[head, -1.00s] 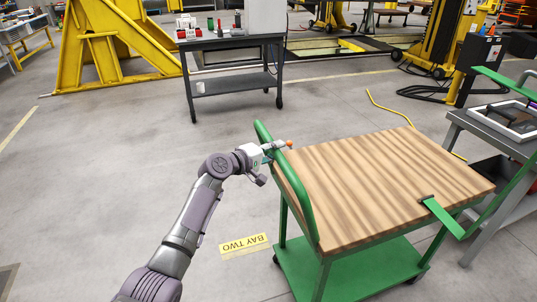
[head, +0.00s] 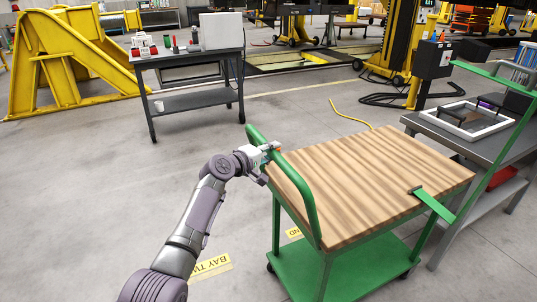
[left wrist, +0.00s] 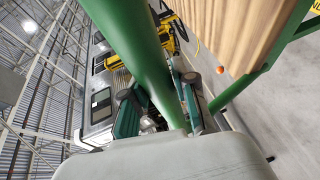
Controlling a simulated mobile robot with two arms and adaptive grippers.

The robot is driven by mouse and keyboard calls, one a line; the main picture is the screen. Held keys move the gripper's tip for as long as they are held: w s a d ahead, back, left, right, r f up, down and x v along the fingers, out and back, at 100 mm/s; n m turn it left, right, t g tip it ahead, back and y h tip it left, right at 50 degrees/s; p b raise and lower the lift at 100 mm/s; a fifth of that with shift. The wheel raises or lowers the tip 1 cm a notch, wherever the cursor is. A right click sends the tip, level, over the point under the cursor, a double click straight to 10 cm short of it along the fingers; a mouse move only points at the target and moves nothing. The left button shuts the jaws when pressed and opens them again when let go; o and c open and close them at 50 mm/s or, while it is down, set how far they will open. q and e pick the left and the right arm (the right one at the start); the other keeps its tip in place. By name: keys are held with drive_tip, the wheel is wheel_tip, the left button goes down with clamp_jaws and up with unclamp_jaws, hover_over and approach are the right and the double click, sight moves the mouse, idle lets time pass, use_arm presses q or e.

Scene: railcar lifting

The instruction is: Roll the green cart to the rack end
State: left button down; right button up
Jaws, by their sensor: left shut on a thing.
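The green cart (head: 370,185) has a striped wooden top, a green lower shelf and a green tube handle (head: 303,195) at its left end. My left gripper (head: 267,151) is at the far part of that handle and is shut on it. In the left wrist view the green handle tube (left wrist: 138,45) runs between the two fingers of my left gripper (left wrist: 160,108). A green bar with a dark clip (head: 432,203) lies at the cart's right edge. My right gripper is not in view. No rack is clearly recognisable.
A grey bench (head: 470,142) with a white-framed tray stands close to the cart's right. A dark wheeled table (head: 190,57) and a yellow stand (head: 65,65) are behind. A yellow hose (head: 350,116) lies behind the cart. Floor labels (head: 210,267) lie near the cart. The left floor is clear.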

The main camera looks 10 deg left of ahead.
use_arm(q)
drive_tip(key=c, duration=0.9)
unclamp_jaws()
drive_tip(key=v, duration=1.2)
